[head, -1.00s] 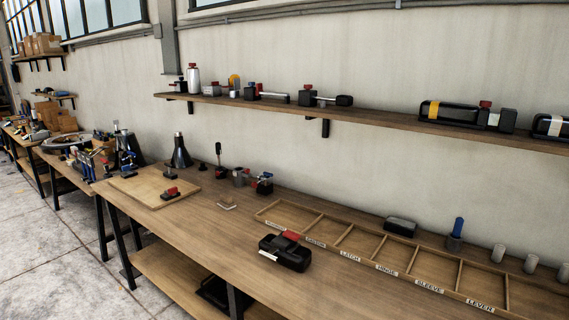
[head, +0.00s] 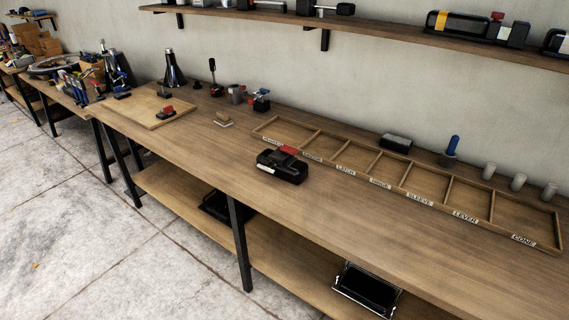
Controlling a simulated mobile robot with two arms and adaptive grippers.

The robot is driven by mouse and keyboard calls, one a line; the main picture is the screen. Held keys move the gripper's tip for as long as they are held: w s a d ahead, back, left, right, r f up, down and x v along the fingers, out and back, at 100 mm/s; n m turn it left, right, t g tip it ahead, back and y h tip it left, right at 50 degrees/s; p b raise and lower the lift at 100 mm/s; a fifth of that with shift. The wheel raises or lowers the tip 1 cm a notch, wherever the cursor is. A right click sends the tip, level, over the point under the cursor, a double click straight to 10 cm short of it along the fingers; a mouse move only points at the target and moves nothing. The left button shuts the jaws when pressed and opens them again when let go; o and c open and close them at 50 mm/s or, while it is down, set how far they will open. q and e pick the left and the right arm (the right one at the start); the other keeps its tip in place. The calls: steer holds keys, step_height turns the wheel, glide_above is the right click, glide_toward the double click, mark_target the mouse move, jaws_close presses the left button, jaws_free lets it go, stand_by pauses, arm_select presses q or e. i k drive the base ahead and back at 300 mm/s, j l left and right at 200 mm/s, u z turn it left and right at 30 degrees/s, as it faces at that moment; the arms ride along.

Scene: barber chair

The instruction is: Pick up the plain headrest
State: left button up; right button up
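A black padded block (head: 282,166) with a red part on top and a pale strip at its left end lies on the workbench (head: 330,215), in front of the divided tray. It looks like a headrest with no coloured band. A smaller plain dark block (head: 397,142) lies behind the tray. I cannot tell for sure which of the two is the plain headrest. On the wall shelf, a black headrest-like piece (head: 462,25) has a yellow band. Neither of my grippers is in view.
A wooden tray with labelled compartments (head: 478,216) runs along the back right, and those I see are empty. Grey cylinders (head: 519,182) stand behind it. A board (head: 150,108) with small parts lies at left. The bench's front right is clear. A lower shelf (head: 190,205) holds black items.

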mark_target(289, 168)
steer(key=i+j, duration=0.2)
steer(key=i, duration=0.2)
steer(key=i+j, duration=0.2)
steer(key=i, duration=0.25)
